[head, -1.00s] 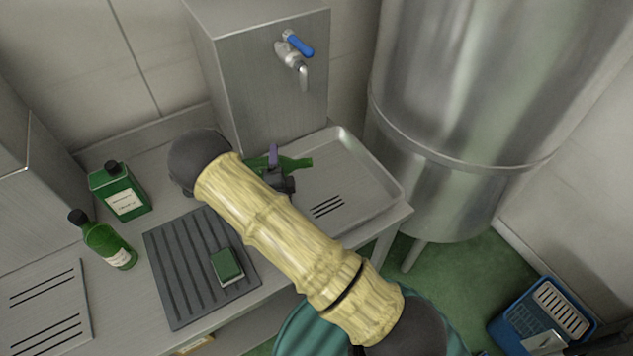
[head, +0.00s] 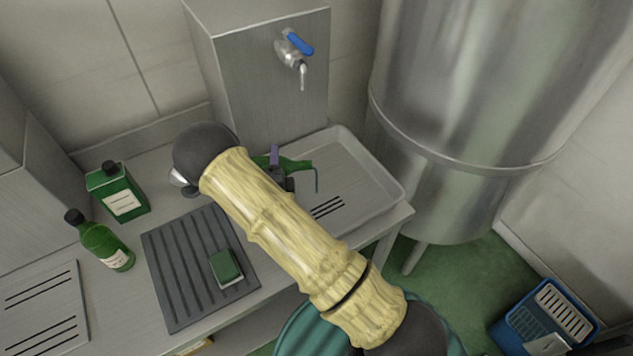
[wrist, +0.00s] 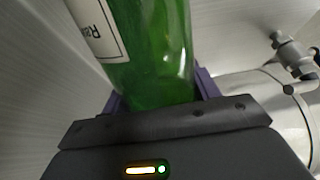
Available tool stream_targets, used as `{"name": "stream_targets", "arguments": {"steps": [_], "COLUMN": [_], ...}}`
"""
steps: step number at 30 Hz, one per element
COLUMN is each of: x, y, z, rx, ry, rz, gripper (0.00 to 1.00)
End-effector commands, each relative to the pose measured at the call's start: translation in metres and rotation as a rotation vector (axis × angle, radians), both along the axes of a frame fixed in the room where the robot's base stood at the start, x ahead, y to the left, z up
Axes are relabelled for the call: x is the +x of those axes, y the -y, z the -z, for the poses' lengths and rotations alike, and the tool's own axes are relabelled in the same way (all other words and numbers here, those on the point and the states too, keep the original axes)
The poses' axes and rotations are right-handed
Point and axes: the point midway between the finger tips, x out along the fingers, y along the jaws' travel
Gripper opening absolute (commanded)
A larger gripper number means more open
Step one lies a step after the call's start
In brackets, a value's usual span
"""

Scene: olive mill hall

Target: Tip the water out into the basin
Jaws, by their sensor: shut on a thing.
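My gripper (head: 275,160) is shut on a green bottle (head: 296,165), above the left part of the steel basin (head: 372,192). The bottle lies nearly flat, its neck pointing right over the basin. A thin blue-grey stream (head: 317,182) bends down from its mouth toward the basin. In the wrist view the green bottle (wrist: 155,55) sits between the purple fingers of my gripper (wrist: 160,97), with part of a white label showing. My arm hides the rest of the bottle in the head view.
A tap with a blue lever (head: 299,43) is on the steel box behind the basin. A green canister (head: 118,192), another green bottle (head: 106,247) and a ribbed mat (head: 180,270) with a sponge (head: 226,266) are at left. A large steel tank (head: 450,120) stands right.

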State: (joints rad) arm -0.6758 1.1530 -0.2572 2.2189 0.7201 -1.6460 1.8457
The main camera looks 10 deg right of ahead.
Motion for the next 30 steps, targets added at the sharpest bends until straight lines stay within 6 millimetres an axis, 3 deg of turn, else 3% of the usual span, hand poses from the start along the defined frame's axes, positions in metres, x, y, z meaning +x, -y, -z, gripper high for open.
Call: {"name": "stream_targets", "arguments": {"steps": [30], "x": [0.0004], "y": [0.0010], "z": [-0.0006], "rx": [0.047], "ry": [0.011], "rz": [0.001], "gripper": [0.05]}}
